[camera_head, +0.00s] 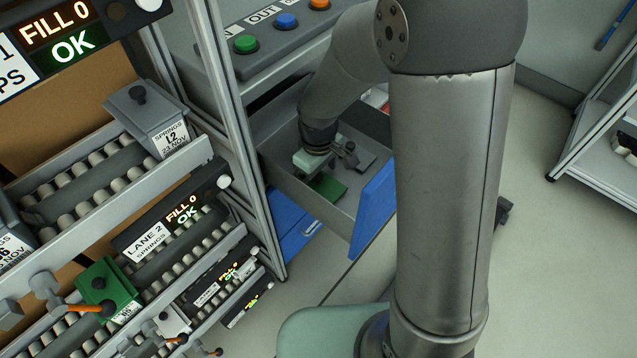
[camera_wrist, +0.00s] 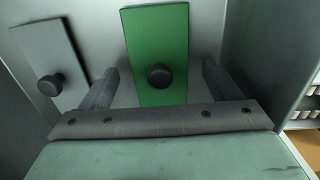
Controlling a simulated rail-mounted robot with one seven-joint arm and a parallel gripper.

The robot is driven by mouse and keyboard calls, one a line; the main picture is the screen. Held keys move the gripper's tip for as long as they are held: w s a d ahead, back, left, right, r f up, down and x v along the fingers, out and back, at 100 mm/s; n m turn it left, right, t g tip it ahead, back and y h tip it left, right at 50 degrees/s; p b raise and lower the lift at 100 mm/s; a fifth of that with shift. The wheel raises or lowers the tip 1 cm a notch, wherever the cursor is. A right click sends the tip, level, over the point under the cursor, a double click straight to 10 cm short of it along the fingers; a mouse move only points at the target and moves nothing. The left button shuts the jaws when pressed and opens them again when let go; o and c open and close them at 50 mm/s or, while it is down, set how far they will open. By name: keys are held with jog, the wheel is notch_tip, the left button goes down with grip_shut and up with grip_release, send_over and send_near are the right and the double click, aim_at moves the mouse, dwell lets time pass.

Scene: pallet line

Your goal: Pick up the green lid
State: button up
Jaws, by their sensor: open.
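The green lid (camera_wrist: 157,38) is a flat rectangular plate with a round dark knob. It lies in an open grey drawer, and in the head view its green edge (camera_head: 329,186) shows beneath my gripper. My gripper (camera_wrist: 158,84) is open, with one finger on each side of the lid's knob in the wrist view. In the head view my gripper (camera_head: 335,165) is down inside the drawer (camera_head: 335,217). Whether the fingertips touch the lid cannot be told. The knob is hidden in the head view.
A grey lid (camera_wrist: 51,62) with a dark knob lies left of the green lid in the wrist view, close to one finger. The drawer walls and blue front (camera_head: 374,207) enclose the space. A roller rack (camera_head: 110,170) with bins stands at left.

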jog(key=shift+f, duration=0.45)
jog(key=c, duration=1.1)
jog(key=shift+o, duration=0.2)
jog(key=shift+r, duration=0.15)
